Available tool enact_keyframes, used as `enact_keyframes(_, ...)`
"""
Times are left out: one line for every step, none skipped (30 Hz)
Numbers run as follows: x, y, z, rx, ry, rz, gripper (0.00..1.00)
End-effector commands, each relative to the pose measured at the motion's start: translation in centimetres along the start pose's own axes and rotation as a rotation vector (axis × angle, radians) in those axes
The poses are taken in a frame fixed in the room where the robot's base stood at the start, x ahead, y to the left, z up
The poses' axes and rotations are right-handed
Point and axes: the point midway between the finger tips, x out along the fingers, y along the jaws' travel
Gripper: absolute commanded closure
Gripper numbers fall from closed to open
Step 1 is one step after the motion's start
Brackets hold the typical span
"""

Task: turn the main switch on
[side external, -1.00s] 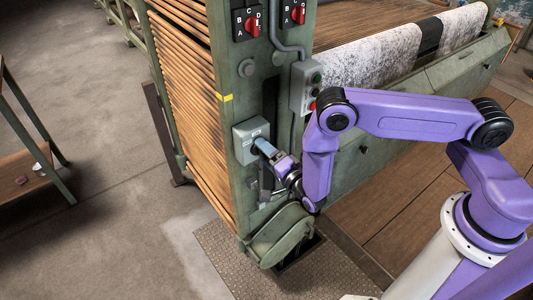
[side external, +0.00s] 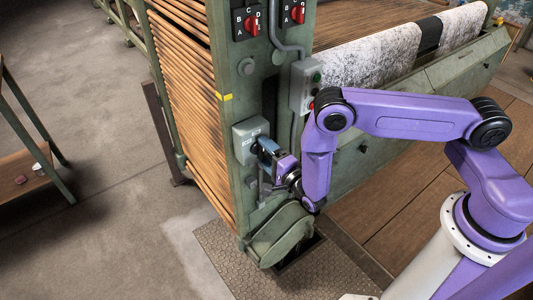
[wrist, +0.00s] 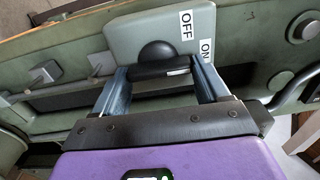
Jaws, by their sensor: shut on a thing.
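The main switch is a grey-green box (side external: 251,141) on the loom's green post; in the wrist view the box (wrist: 120,35) carries an OFF label (wrist: 186,25) and an ON label (wrist: 206,48). Its round black hub and black bar handle (wrist: 158,70) show below the labels. My gripper (side external: 266,150) is at the front of the box; in the wrist view its two fingers (wrist: 158,73) are on either end of the handle, shut on it. A white mark sits near the handle's right end, on the side of the ON label. The fingers partly hide the handle's ends.
A grey button box (side external: 305,87) with green and red buttons is above and right of my gripper. Two red selector knobs (side external: 250,22) are higher on the post. A green curved guard (side external: 280,235) is below. Open floor lies to the left.

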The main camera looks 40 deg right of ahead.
Motion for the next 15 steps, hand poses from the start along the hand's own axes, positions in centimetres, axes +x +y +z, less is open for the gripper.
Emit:
enact_keyframes(-0.09, 0.07, 0.10, 0.003, -0.003, 0.002, 0.56)
enact_keyframes(-0.09, 0.07, 0.10, 0.004, -0.003, 0.002, 0.22)
enact_keyframes(-0.09, 0.07, 0.10, 0.004, -0.003, 0.002, 0.09)
enact_keyframes(-0.08, 0.07, 0.10, 0.003, -0.003, 0.002, 0.00)
enact_keyframes(-0.07, 0.06, 0.09, 0.003, -0.003, 0.002, 0.00)
enact_keyframes(-0.06, 0.05, 0.08, 0.003, -0.002, 0.002, 0.00)
enact_keyframes(-0.06, 0.05, 0.07, 0.003, -0.002, 0.002, 0.00)
enact_keyframes(-0.05, 0.04, 0.06, 0.002, -0.002, 0.002, 0.00)
enact_keyframes(-0.04, 0.04, 0.05, 0.002, -0.002, 0.001, 0.00)
enact_keyframes(-0.04, 0.03, 0.05, 0.002, -0.001, 0.001, 0.00)
enact_keyframes(-0.06, 0.03, 0.05, 0.002, -0.001, 0.001, 0.00)
enact_keyframes(-0.14, 0.03, 0.05, 0.002, -0.001, 0.001, 0.00)
enact_keyframes(-0.25, 0.04, 0.07, 0.001, -0.002, 0.001, 0.00)
enact_keyframes(-0.42, 0.05, 0.10, 0.002, -0.003, 0.002, 0.00)
enact_keyframes(-0.74, 0.06, 0.12, 0.002, -0.003, 0.002, 0.00)
